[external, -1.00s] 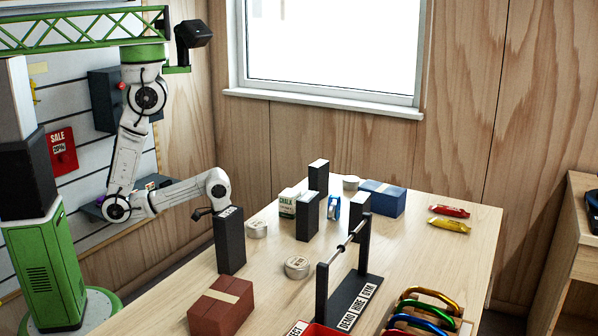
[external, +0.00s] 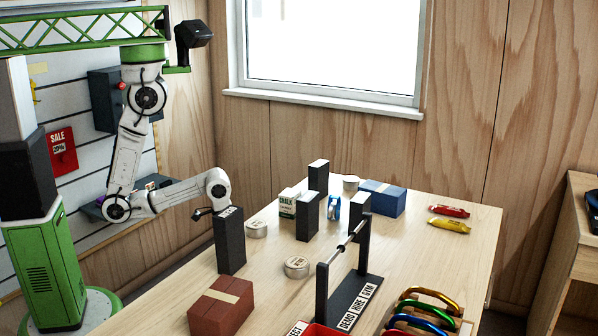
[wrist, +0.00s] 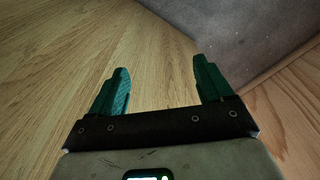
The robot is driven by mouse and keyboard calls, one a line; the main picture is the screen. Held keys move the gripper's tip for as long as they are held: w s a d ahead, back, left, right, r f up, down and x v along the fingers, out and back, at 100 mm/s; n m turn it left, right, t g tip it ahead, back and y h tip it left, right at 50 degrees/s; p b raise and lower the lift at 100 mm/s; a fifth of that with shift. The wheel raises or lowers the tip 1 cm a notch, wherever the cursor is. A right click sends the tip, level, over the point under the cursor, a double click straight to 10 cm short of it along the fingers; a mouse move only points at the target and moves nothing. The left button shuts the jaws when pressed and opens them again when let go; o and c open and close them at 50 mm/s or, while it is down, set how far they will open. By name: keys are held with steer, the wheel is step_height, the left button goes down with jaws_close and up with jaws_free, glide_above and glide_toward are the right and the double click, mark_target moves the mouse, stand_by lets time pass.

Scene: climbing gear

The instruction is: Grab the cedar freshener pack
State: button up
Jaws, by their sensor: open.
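In the wrist view my gripper (wrist: 160,64) has its two green fingers spread apart, with nothing between them. Bare light wood lies beyond the fingertips. In the external view my arm reaches to the near left edge of the table, and my gripper is mostly hidden around the dark upright block there. No pack can be read as the cedar freshener. A small blue-and-white pack (external: 331,208) stands among dark blocks mid-table, its label too small to read. A red packet (external: 450,211) and a yellow packet (external: 446,227) lie at the far right.
Dark upright blocks (external: 230,242) stand around the table (external: 420,262). A chalk box (external: 288,203), round tins (external: 297,267), a blue brick-like block (external: 383,197) and a reddish-brown block (external: 221,305) are spread out. A bar stand (external: 355,300) and coloured carabiners (external: 425,312) are in front.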

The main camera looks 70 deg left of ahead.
steer(key=o, duration=0.3)
steer(key=shift+o, duration=0.2)
